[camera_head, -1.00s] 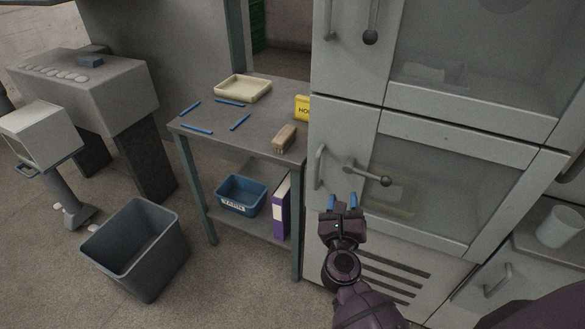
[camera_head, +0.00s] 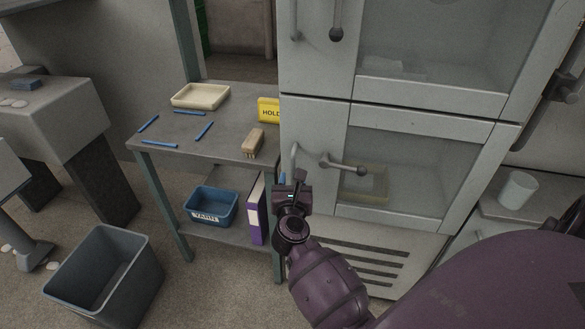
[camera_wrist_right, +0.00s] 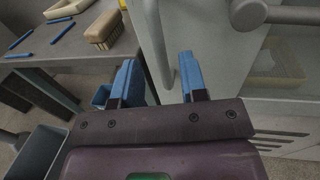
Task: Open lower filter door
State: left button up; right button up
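The lower filter door (camera_head: 322,127) is a grey framed door with a glass window, and it looks shut. On its left side it carries an upright bar handle (camera_head: 294,158) and a lever with a ball knob (camera_head: 343,163) pointing right. My right gripper (camera_head: 291,178) is at the lower end of the bar handle. In the right wrist view the right gripper (camera_wrist_right: 161,82) is open, with blue fingertips apart. The bar handle (camera_wrist_right: 160,45) shows between and beyond them; contact cannot be told. The lever (camera_wrist_right: 270,14) is at the upper right. My left gripper is out of view.
An upper door (camera_head: 365,90) with its own handle and lever is above. A workbench (camera_head: 225,127) at left holds a tray (camera_head: 200,96), blue sticks, a brush (camera_head: 253,143) and a yellow sign (camera_head: 268,110). A grey bin (camera_head: 105,275) stands on the floor.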

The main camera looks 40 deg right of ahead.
aim_at(293, 170)
jog(key=shift+x, duration=2.45)
grip_shut()
